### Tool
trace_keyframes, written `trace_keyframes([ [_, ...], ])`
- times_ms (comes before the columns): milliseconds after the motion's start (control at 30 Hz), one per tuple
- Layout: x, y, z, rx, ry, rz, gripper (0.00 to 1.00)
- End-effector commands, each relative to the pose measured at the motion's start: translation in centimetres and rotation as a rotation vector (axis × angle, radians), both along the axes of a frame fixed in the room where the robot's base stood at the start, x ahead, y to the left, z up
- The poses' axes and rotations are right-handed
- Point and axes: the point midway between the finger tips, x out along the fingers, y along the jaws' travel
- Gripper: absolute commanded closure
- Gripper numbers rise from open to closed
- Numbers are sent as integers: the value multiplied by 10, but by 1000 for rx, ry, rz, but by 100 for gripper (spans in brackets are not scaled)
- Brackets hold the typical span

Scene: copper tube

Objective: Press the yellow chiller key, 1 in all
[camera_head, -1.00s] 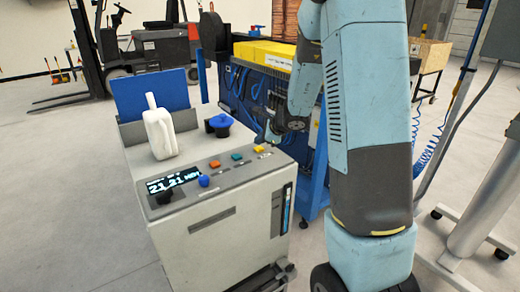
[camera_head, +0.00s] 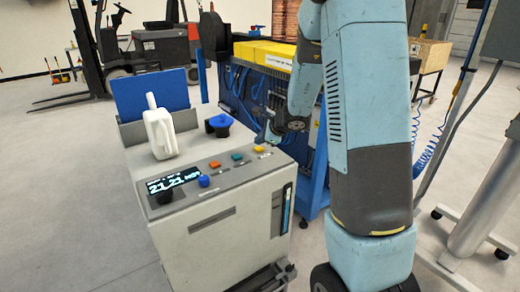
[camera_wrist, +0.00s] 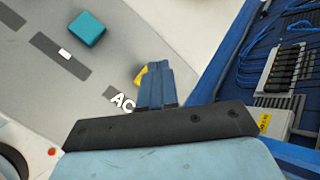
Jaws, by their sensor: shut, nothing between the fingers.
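The yellow key (camera_head: 258,149) sits at the right end of a row of keys on the sloping grey panel of the chiller cabinet (camera_head: 215,225). My gripper (camera_head: 266,136) is shut and empty, its fingertips just above and behind the yellow key. In the wrist view the closed blue fingers (camera_wrist: 156,80) hide most of the yellow key (camera_wrist: 139,76), and only its left edge shows. I cannot tell whether the fingertips touch it. The teal key (camera_head: 237,157) is next to it and shows in the wrist view (camera_wrist: 86,29).
A white jug (camera_head: 160,132) and a dark blue-topped knob (camera_head: 219,125) stand on the cabinet top. A blue frame with hoses (camera_head: 255,90) is close behind my gripper.

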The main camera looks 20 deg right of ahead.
Motion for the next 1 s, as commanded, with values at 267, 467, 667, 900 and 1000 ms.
trace_keyframes([
  [267,-1,0,-7,1,0,-1,100],
  [467,-1,0,-7,1,0,-1,100],
  [667,-2,0,-7,1,0,-1,100],
  [900,-2,-1,-9,0,0,0,100],
  [1000,-2,-1,-10,0,0,0,100],
])
